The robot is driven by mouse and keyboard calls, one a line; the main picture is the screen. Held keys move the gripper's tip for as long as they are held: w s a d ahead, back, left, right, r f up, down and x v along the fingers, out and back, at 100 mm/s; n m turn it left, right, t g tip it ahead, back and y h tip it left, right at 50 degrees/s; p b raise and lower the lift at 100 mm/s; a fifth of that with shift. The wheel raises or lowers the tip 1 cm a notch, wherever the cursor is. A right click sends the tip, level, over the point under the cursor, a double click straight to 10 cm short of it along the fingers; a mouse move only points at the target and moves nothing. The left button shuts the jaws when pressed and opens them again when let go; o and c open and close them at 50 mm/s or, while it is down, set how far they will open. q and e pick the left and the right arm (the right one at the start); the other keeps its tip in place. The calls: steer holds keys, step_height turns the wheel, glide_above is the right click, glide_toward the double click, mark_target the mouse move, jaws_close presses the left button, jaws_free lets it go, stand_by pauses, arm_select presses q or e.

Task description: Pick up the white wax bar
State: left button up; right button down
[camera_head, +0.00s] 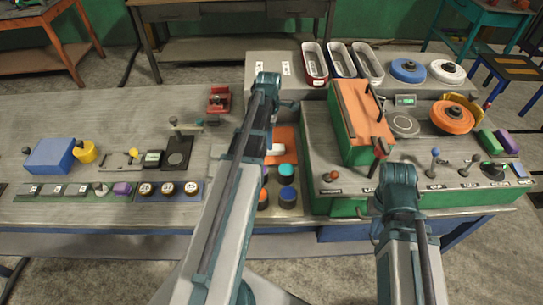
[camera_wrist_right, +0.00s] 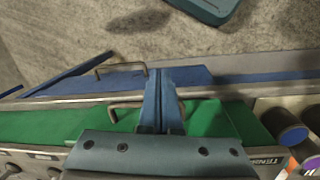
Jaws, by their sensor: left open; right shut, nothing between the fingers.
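I cannot make out the white wax bar for certain. A small pale patch (camera_head: 275,121) shows in the head view beside my left forearm, near an orange pad (camera_head: 283,141); I cannot tell what it is. My left gripper (camera_head: 268,85) is at the end of the raised arm over the bench, its fingers mostly hidden by the wrist. It is open. My right gripper (camera_wrist_right: 168,78) is shut and empty in its wrist view, above the green and blue front of the right-hand machine. In the head view its fingers are hidden by the wrist.
A green bar (camera_head: 489,142) and a purple bar (camera_head: 507,142) lie at the right end of the machine. Trays (camera_head: 314,64) stand at the back. Levers such as the blue-knobbed one (camera_head: 435,154) rise along the front. Several round pots stand beside my left forearm.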

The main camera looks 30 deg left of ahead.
mark_target(277, 149)
arm_select(q)
steer(key=shift+f, duration=0.25)
steer(key=f+b, duration=0.2)
steer(key=w+f+b, duration=0.1)
steer(key=f+b, duration=0.1)
steer(key=shift+d+f, duration=0.15)
steer(key=shift+d, duration=0.05)
steer(key=shift+f+b, duration=0.5)
steer(key=shift+b, duration=0.15)
steer(key=shift+r, duration=0.1)
jaws_close()
